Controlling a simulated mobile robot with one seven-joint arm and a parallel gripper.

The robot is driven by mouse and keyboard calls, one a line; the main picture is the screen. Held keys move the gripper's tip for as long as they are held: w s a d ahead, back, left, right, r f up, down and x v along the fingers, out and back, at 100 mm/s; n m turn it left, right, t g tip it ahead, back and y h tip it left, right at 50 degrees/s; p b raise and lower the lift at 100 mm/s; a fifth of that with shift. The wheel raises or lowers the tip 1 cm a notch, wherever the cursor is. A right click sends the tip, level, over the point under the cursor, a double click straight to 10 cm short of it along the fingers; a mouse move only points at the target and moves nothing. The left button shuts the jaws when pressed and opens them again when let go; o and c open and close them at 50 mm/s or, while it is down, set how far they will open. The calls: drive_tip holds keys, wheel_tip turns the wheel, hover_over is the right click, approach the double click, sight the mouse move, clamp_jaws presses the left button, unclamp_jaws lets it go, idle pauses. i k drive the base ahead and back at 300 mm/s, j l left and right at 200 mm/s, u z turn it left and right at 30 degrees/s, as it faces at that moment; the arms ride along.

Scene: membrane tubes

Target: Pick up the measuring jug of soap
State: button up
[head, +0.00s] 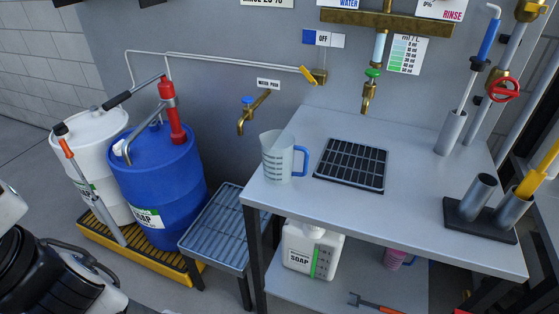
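A translucent measuring jug (276,158) with dark graduation marks and a blue handle stands upright on the grey worktop (330,207), near its left edge. The blue handle (301,162) points right. I cannot tell what, if anything, is in the jug. A white jerrycan labelled SOAP (311,250) stands on the shelf below the worktop. Part of my arm shows at the lower left, well apart from the jug, but I cannot see my gripper's fingertips.
A black drain grid (351,165) lies right of the jug. A brass tap (369,97) hangs above it; a wall tap (246,117) is behind left. Metal tube holders (480,216) stand at right. A blue drum (162,190) and slatted stand (222,228) are left.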

sight(278, 148)
drive_tip(key=i+l+u, duration=0.45)
drive_tip(key=l+u, duration=0.25)
drive_tip(key=i+l+u, duration=0.2)
drive_tip(key=l+u, duration=0.15)
